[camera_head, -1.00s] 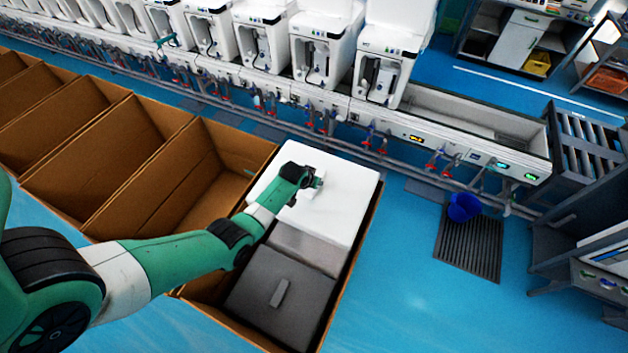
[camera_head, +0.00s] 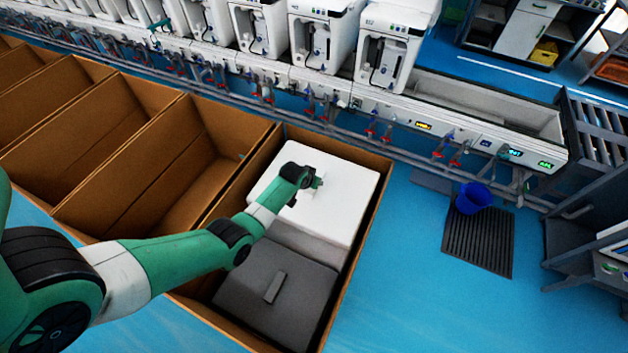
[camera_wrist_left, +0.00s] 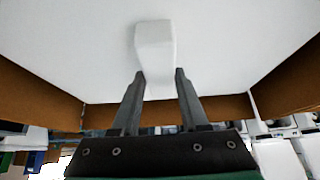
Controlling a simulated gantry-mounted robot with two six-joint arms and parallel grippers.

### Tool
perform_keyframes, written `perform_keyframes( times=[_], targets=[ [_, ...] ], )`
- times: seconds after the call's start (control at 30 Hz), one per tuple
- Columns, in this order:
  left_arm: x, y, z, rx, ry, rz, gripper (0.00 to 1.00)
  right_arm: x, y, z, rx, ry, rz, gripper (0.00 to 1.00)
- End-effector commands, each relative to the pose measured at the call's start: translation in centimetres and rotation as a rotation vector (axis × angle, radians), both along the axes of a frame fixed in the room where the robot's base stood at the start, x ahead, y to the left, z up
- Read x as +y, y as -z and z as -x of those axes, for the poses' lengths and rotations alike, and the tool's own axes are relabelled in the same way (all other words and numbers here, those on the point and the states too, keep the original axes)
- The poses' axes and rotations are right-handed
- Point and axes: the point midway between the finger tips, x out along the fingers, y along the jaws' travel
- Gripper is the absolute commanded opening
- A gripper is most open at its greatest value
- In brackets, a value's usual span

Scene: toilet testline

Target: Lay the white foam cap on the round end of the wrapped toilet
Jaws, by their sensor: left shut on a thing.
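The white foam cap (camera_head: 335,212) is a broad slab inside the open cardboard box, level or nearly so. My left gripper (camera_head: 316,184) is shut on its raised white tab, which also shows between the fingers in the left wrist view (camera_wrist_left: 154,78). The cap covers the far part of the box's contents. Nearer lies a grey wrapped shape (camera_head: 285,310) with a small raised bar, seemingly the wrapped toilet. Its round end is hidden, and I cannot tell whether the cap touches it. My right gripper is not in view.
The cardboard box (camera_head: 345,146) has walls close around the cap. More open boxes (camera_head: 95,150) stand to the left.

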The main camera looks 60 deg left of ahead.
Motion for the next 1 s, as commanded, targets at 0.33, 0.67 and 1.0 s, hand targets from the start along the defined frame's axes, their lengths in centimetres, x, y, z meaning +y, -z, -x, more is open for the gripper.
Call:
perform_keyframes(
  times=[0.33, 0.67, 1.0],
  targets=[
    [0.0, 5.6, -0.1, -0.002, 0.000, -0.001, 0.00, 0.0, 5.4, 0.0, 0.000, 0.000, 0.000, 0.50],
    [0.0, 10.2, 0.0, -0.002, 0.000, -0.001, 0.00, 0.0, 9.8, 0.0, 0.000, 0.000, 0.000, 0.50],
    [0.0, 14.9, 0.0, -0.002, 0.000, -0.001, 0.00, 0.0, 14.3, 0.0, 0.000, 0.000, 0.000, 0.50]
  ],
)
